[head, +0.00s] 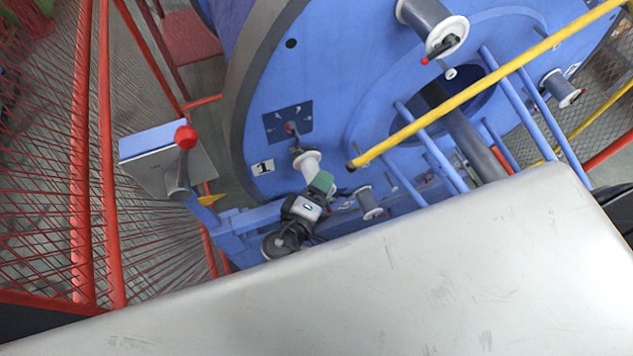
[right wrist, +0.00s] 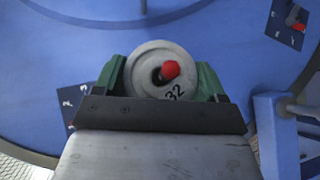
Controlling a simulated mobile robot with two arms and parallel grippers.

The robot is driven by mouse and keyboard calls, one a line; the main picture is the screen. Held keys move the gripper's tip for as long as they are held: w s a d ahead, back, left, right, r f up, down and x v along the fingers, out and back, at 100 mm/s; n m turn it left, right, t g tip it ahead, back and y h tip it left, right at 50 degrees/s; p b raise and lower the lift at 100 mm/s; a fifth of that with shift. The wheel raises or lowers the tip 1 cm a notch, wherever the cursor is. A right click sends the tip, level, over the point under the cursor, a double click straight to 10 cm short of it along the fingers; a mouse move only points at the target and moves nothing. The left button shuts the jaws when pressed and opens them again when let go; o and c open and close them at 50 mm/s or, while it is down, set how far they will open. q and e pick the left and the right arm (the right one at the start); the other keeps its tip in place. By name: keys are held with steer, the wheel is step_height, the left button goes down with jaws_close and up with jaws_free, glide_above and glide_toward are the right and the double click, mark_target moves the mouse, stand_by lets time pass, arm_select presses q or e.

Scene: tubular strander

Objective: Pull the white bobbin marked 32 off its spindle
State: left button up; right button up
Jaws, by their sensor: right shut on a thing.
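The white bobbin marked 32 (right wrist: 146,57) faces the camera in the right wrist view, with its number at the lower right of the flange. The red tip of its spindle (right wrist: 170,70) shows through its hole. My right gripper (right wrist: 160,80) is shut on the bobbin, one green finger on each side. In the head view the white bobbin (head: 308,163) stands out from the blue disc (head: 330,70), and my right gripper (head: 321,183) is at its near end. I cannot tell how far along the spindle it sits. My left gripper is not in view.
Other bobbins stand on the disc, one at the top (head: 435,25), one at the right (head: 560,88) and one beside my gripper (head: 370,204). A yellow bar (head: 450,105) crosses close by. A grey box with a red knob (head: 186,137) and red fencing (head: 82,150) are left.

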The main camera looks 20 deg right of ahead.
steer(key=s+p, duration=0.2)
steer(key=s, duration=1.4)
steer(key=shift+d+p, duration=0.3)
stand_by(1.4)
steer(key=shift+s, duration=2.5)
